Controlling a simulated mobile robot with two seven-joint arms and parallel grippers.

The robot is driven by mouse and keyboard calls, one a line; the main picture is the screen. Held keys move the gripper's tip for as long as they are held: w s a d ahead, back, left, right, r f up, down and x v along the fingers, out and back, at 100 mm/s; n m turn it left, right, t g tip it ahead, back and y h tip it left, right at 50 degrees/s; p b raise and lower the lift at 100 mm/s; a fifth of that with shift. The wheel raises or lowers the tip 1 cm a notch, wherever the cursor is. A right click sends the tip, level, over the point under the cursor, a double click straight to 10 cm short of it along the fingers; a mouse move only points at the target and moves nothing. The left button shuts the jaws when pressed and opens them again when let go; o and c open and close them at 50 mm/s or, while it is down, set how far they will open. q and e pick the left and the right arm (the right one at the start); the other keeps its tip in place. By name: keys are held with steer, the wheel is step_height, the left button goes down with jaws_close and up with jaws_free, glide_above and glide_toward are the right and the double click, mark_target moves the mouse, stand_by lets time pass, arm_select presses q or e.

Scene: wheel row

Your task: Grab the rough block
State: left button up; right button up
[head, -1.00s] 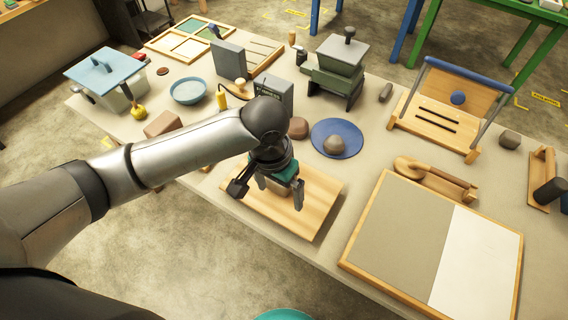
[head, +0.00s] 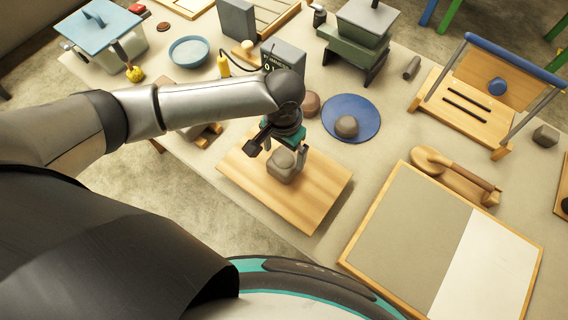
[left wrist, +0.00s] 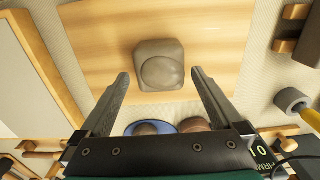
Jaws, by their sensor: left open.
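A rounded, rough grey-brown block (head: 281,167) sits on a light wooden board (head: 318,205) at the table's near edge. My left gripper (head: 277,156) is open just above the block, with its two dark fingers to either side of it in the picture. In the left wrist view the block (left wrist: 160,66) shows just beyond and between the open fingertips (left wrist: 160,75). I see no contact between fingers and block. My right gripper is not in view.
A blue disc (head: 366,110) with a brown stone (head: 346,126) lies behind the board, beside a reddish-brown stone (head: 310,103). A grey box with a display (head: 284,57) stands behind my gripper. A framed grey-and-white panel (head: 415,225) lies right of the board.

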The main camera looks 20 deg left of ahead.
mark_target(284, 159)
arm_select(q)
step_height(284, 159, down, 6)
steer(key=shift+w+r+b, duration=0.1)
steer(key=shift+b, duration=0.6)
steer(key=shift+r, duration=0.1)
jaws_close()
stand_by(0.3)
